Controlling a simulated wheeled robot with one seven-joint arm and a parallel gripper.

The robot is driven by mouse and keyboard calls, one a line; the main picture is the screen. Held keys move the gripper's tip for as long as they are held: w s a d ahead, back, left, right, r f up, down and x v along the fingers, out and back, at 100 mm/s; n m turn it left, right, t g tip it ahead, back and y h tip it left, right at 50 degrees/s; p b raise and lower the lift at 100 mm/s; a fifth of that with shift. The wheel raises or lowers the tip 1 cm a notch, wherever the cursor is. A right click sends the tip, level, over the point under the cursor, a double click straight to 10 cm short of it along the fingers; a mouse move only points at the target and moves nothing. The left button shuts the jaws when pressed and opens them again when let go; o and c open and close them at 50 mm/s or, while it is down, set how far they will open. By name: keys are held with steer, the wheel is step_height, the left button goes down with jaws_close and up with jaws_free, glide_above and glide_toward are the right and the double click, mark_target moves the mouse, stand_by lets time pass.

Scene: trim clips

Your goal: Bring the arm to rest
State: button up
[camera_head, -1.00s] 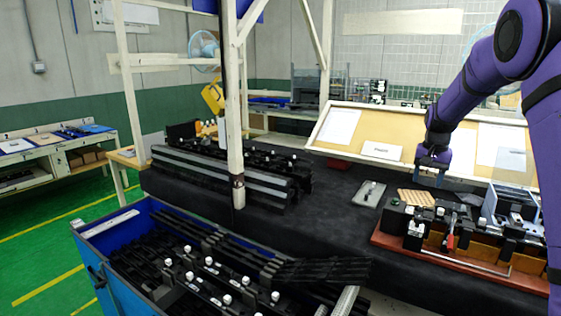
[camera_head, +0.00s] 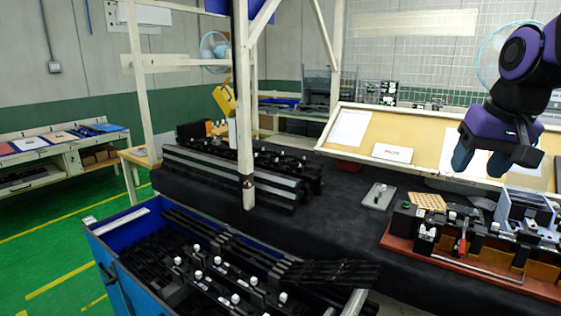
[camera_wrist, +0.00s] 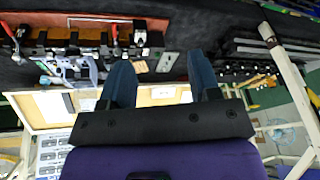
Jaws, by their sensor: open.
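My gripper (camera_head: 478,163) is at the upper right in the head view, in front of the tilted cork board and above the table. Its two blue fingers stand apart with nothing between them. In the wrist view, my gripper (camera_wrist: 162,82) shows both fingers spread and empty. My purple arm (camera_head: 525,55) is folded up at the right edge of the head view, and part of it is out of frame.
A fixture on a red-brown base (camera_head: 462,262) stands below my gripper. The dark table (camera_head: 335,215) has free room in its middle. A white post (camera_head: 243,110) and a blue bin of black parts (camera_head: 130,222) stand to the left. The cork board (camera_head: 365,135) leans behind.

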steer(key=s+a+f+n+t, duration=0.1)
steer(key=s, duration=0.6)
steer(key=s+a+f+n, duration=0.1)
steer(key=s+a+f, duration=0.1)
steer(key=s, duration=0.5)
steer(key=shift+s+t, duration=0.25)
steer(key=shift+t, duration=0.15)
